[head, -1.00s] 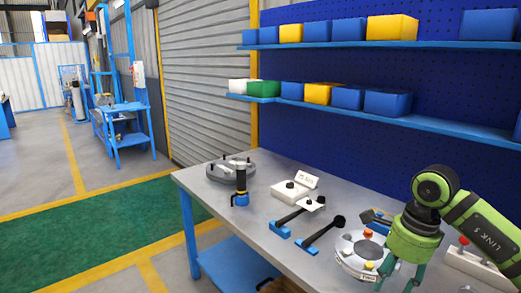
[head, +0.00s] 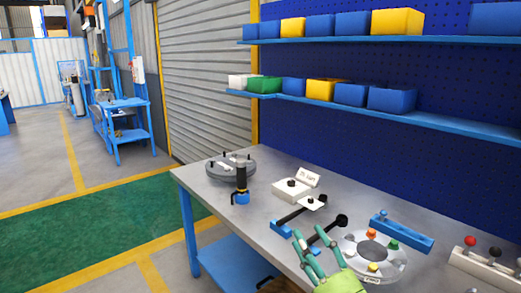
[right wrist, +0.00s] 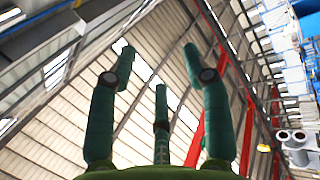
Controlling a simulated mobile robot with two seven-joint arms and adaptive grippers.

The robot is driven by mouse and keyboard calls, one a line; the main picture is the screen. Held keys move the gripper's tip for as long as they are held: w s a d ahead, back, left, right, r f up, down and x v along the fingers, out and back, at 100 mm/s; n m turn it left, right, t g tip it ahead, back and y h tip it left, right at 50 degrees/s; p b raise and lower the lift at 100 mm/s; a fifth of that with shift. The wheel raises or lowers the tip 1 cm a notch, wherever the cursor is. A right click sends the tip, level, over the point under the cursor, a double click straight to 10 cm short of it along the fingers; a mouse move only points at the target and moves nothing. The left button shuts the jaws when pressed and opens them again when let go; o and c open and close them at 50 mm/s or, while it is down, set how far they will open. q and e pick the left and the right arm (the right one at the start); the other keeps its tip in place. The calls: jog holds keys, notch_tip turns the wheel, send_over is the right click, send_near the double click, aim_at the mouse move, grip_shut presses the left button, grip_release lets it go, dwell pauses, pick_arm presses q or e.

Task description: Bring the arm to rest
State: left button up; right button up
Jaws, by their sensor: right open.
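My right gripper (head: 312,248) is low in the head view, in front of the near edge of the workbench (head: 262,229). Its green fingers point up and are spread apart, with nothing between them. The right wrist view shows the same three fingers (right wrist: 158,70) apart and empty against the roof. In the head view the gripper overlaps the left side of a round white tray (head: 349,243) with coloured knobs; I cannot tell how far apart they are. The rest of the right arm is mostly out of view. My left gripper is not in view.
On the bench are a grey flanged disc (head: 219,172), a dark upright tool (head: 241,180), a white box (head: 287,192), two black-handled tools, a blue holder (head: 405,232) and a white rack with knobs (head: 476,268). Shelves with bins (head: 391,98) hang behind.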

jog(key=s+d+f+m+g+h, duration=0.3)
jog(key=f+m+h, duration=0.15)
jog(key=f, duration=0.25)
jog(key=s+d+f+m+g+h, duration=0.25)
jog(key=d+f+m, duration=0.2)
jog(key=f, duration=0.25)
jog(key=s+d+f+m+g+h, duration=0.2)
jog(key=d+f+m+g+h, duration=0.15)
jog(key=f+m, duration=0.3)
jog(key=s+f+m+g, duration=0.1)
jog(key=s+f+g, duration=0.4)
jog(key=s, duration=0.4)
jog(key=s+f+m+g, duration=0.2)
jog(key=s+f+g, duration=0.1)
jog(key=s+f, duration=0.5)
jog(key=s+f+g, duration=0.1)
jog(key=s+f, duration=0.2)
jog(key=f, duration=0.9)
jog(key=s+f, duration=0.2)
jog(key=f, duration=1)
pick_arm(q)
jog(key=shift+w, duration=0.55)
pick_arm(e)
jog(key=s+d+f+g, duration=0.1)
jog(key=s+d+f, duration=0.1)
jog(key=s+f, duration=1)
jog(key=s, duration=0.2)
jog(key=shift+s, duration=0.35)
jog(key=shift+n+y, duration=0.25)
